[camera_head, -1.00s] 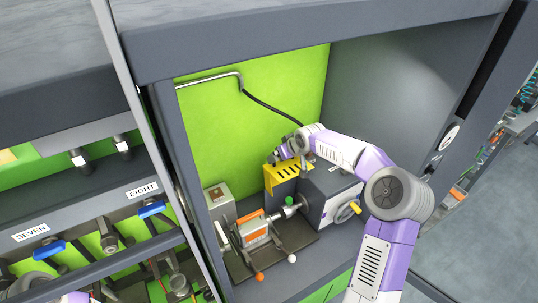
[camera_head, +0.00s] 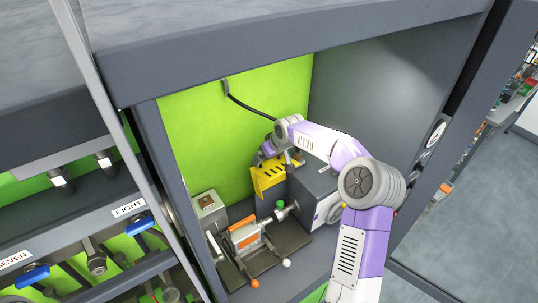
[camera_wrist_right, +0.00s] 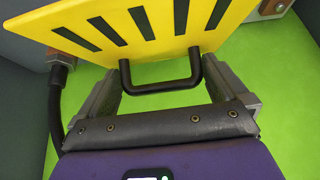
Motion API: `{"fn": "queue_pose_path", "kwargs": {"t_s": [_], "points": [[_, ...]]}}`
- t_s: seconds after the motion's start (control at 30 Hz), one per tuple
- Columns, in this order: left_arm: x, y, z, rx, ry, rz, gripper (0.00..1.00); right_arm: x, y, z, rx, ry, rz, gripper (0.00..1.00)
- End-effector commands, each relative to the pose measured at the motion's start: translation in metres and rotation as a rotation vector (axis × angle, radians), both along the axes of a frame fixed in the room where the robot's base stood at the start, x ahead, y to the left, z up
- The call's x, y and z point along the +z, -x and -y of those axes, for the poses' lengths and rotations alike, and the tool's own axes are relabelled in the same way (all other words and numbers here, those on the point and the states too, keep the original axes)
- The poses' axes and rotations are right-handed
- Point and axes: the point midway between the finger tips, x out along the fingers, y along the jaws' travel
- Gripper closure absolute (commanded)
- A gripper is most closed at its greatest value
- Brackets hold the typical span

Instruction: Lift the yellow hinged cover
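The yellow hinged cover (camera_head: 268,179) is a slotted plate at the back of the green-walled bay, left of a grey machine block. In the right wrist view the cover (camera_wrist_right: 150,25) fills the top, tilted, with a black U-shaped handle (camera_wrist_right: 160,87) on its near edge. My right gripper (camera_head: 267,151) is at the cover's top. Its fingers (camera_wrist_right: 162,75) stand wide apart, one on each side of the handle, with the handle's bar spanning between them. Whether they touch the handle's ends is hard to tell. My left gripper is not in view.
The grey machine block (camera_head: 315,190) stands right of the cover. A fixture with an orange-topped part (camera_head: 244,233) and ball-ended levers sits in front. The bay's left post (camera_head: 170,185) and top beam (camera_head: 290,55) frame the space. Valves with blue handles (camera_head: 139,225) are outside, left.

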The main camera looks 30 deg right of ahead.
Motion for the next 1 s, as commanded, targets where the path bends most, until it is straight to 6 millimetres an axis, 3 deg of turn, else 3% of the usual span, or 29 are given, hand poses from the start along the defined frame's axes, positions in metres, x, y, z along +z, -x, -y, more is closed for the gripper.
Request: {"fn": "queue_pose_path", "kwargs": {"t_s": [0.23, 0.67, 1.0], "points": [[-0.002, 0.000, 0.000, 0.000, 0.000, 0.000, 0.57, 0.009, 0.003, 0.000, 0.000, 0.001, 0.006, 0.00], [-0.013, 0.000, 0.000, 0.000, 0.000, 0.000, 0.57, 0.062, 0.035, 0.001, -0.001, 0.000, 0.002, 0.00], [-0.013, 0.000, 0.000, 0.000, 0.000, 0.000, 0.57, 0.067, 0.037, 0.001, 0.000, 0.000, 0.001, 0.00]]}}
